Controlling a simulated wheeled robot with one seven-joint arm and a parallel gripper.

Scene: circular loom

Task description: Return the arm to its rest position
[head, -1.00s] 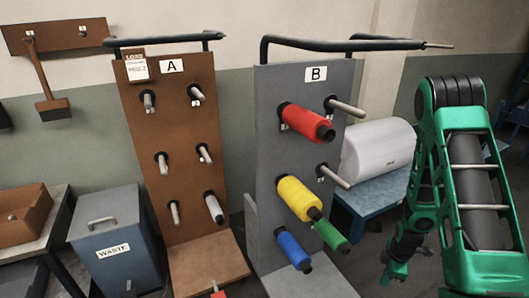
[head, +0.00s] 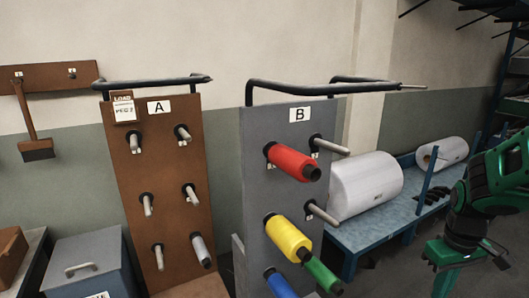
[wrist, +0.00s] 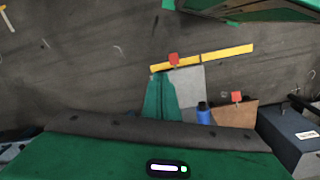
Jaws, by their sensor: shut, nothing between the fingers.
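My green arm is at the right edge in the head view, partly cut off by the frame. My gripper (head: 498,257) hangs at its lower end, small and dark. It is shut and empty, and it is well to the right of rack B and in front of the blue bench. The wrist view looks down on the dark floor and the foot of the racks, with a green part of my arm across the bottom. The fingertips cannot be made out there.
Grey rack B (head: 257,185) holds red (head: 292,162), yellow (head: 288,238), blue and green spools. Brown rack A (head: 165,200) stands left of it. A blue bench (head: 375,232) with white rolls (head: 365,185) lies behind my arm. The waste bin (head: 85,268) is at lower left.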

